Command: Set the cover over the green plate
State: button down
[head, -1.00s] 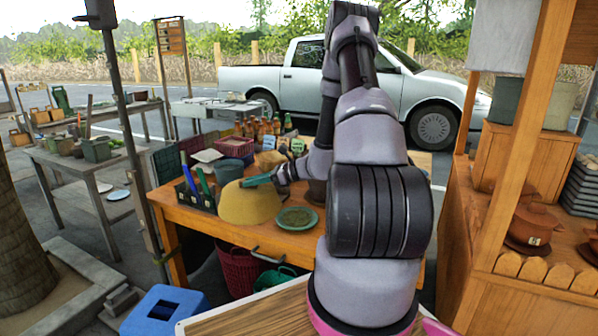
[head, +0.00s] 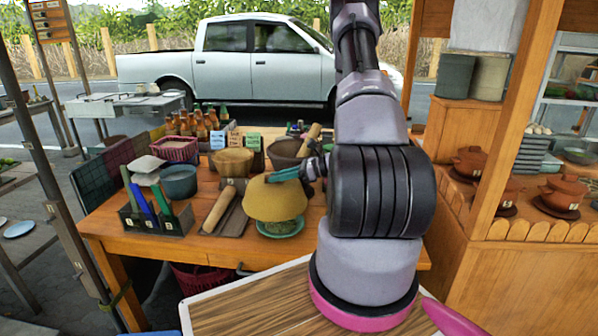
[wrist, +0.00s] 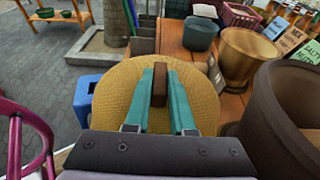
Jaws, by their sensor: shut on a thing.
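The cover (head: 272,203) is a yellow woven dome with a brown handle (wrist: 159,84). My gripper (head: 285,175) has teal fingers shut on that handle from both sides; the wrist view shows them along the handle above the cover (wrist: 112,95). The green plate (head: 281,232) is on the wooden table, directly under the cover in the head view. Only its front rim shows below the cover's lower edge. I cannot tell whether the cover touches the plate. The wrist view hides the plate.
Left of the cover lie a rolling pin (head: 218,209) on a tray and a dark caddy (head: 157,218) with coloured tools. A tan pot (head: 233,162) and a dark bowl (head: 288,152) stand close behind. The table's front edge is just before the plate.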

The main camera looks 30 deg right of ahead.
aim_at(288, 184)
jog(key=shift+s+d+f, duration=0.2)
jog(key=shift+d+f, duration=0.05)
jog(key=shift+d, duration=0.4)
jog(key=shift+d+f, duration=0.15)
jog(key=shift+f, duration=4.4)
jog(key=c, duration=0.7)
grip_release()
jog(key=v, duration=1)
jog(key=shift+s+d+r, duration=0.2)
jog(key=shift+s, duration=0.05)
